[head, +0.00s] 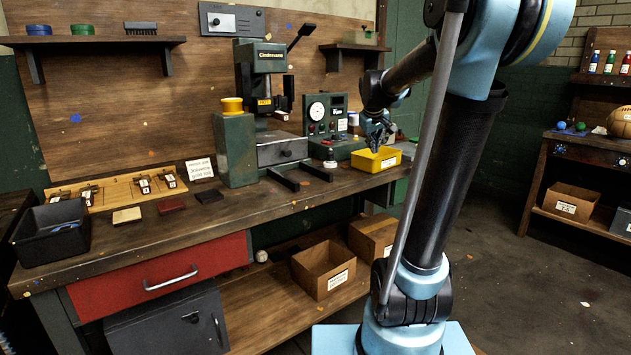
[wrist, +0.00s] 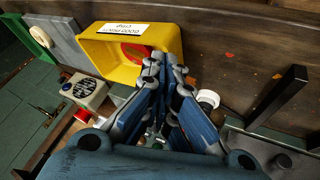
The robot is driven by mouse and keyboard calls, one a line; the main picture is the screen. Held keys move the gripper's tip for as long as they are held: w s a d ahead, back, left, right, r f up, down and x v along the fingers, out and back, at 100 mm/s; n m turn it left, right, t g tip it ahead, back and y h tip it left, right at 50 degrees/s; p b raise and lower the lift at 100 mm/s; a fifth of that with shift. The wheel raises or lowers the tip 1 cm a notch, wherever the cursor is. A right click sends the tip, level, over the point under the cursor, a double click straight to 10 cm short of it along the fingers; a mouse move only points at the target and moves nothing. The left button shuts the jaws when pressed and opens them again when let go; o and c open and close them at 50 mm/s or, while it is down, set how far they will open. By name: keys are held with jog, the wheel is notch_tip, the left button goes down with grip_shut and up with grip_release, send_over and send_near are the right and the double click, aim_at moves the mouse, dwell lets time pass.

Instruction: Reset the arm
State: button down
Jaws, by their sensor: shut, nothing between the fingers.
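My gripper (head: 375,142) is shut and empty, above the near side of the yellow bin (head: 376,160) at the right end of the workbench. In the wrist view my gripper (wrist: 164,62) has its fingertips together, overlapping the edge of the yellow bin (wrist: 170,40). The bin carries a white label, and something red (wrist: 134,53) shows inside it. My arm reaches from the right across the head view, hiding part of the floor and the bench's right end.
On the bench stand a dark press (head: 270,110), a green box with a gauge (head: 325,115), a black tray (head: 50,232) and a wooden board with clamps (head: 110,190). Cardboard boxes (head: 323,270) sit on the lower shelf. Open floor (head: 500,260) lies to the right.

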jog(key=s+f+m+g, duration=0.1)
jog(key=s+f, duration=0.6)
jog(key=s, duration=0.5)
jog(key=s+f+m+g+y, duration=0.1)
jog(key=s+f+g, duration=0.1)
jog(key=s+f, duration=0.5)
jog(key=s+a+f+m+g, duration=0.1)
jog(key=s+f, duration=0.7)
jog(key=s, duration=0.9)
jog(key=shift+m+y, duration=0.3)
jog(key=shift+m, duration=0.2)
jog(key=shift+s+a+f, duration=0.1)
